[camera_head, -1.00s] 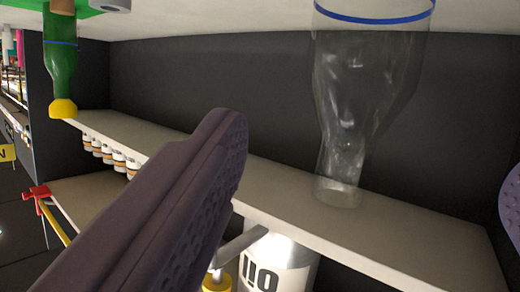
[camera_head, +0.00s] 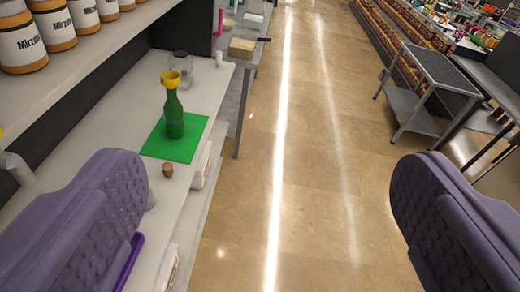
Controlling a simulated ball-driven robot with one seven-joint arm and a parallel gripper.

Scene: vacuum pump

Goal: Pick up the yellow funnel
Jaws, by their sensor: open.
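The yellow funnel (camera_head: 171,78) sits on the mouth of a green bottle (camera_head: 174,113). The bottle stands upright on a green mat (camera_head: 188,146) on the white counter at the left. My gripper (camera_head: 268,215) is open and empty, with one purple finger at the lower left and one at the lower right. The funnel is ahead of the fingers and left of the middle between them, well apart from both.
A cork (camera_head: 167,170) stands on the counter near the mat. A clear glass vessel (camera_head: 207,70) is behind the bottle. A shelf with several labelled jars (camera_head: 50,27) overhangs the upper left. Open floor (camera_head: 300,130) lies right of the counter; a grey cart (camera_head: 435,75) stands farther right.

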